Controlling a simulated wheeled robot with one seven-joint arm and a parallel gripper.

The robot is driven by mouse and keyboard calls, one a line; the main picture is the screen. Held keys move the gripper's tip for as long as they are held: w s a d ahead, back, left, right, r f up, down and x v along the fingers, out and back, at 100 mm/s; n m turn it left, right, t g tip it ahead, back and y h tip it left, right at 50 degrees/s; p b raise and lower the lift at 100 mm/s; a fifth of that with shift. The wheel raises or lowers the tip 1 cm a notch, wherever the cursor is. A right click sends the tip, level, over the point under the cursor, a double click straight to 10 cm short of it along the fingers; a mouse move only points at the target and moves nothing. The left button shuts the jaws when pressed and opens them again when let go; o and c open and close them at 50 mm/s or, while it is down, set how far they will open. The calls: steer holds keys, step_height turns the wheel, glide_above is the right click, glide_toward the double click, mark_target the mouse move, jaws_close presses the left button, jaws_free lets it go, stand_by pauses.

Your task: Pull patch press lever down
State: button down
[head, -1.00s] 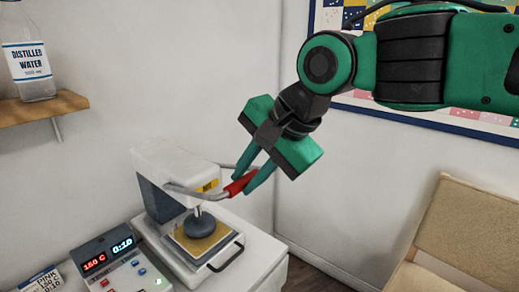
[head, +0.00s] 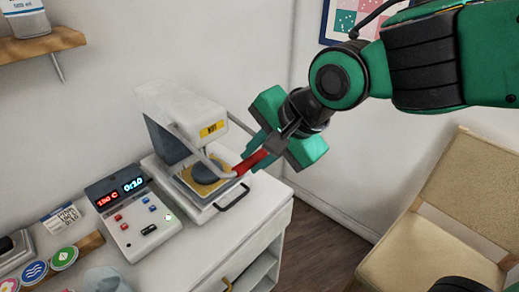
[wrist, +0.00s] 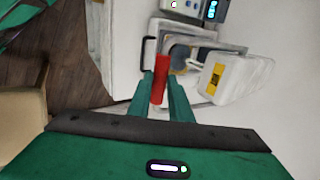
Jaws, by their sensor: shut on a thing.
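The patch press (head: 185,112) stands on the white cabinet top, with a white head and a yellow label. Its lever is a bent metal bar with a red grip (head: 250,162) at the front. The lever is low, and the dark round pad (head: 207,172) is at the yellow plate (head: 192,184). My gripper (head: 262,150) is shut on the red lever grip. In the wrist view the red grip (wrist: 160,80) lies between my two green fingers. Whether the pad presses fully on the plate I cannot tell.
A control box (head: 133,212) showing 150 C and 0:10 sits left of the press. A label card (head: 60,217) and round badges (head: 35,272) lie further left. A tan chair (head: 450,200) stands at the right. A wooden shelf (head: 40,46) hangs on the wall.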

steer(key=shift+s+d+f, duration=0.15)
steer(key=shift+d+f, duration=0.35)
steer(key=shift+f, duration=0.2)
steer(key=c, duration=1.6)
jaws_free()
steer(key=shift+d, duration=0.1)
steer(key=shift+s, duration=0.1)
steer(key=shift+r, duration=0.2)
steer(key=v, duration=1)
steer(key=shift+r, duration=0.4)
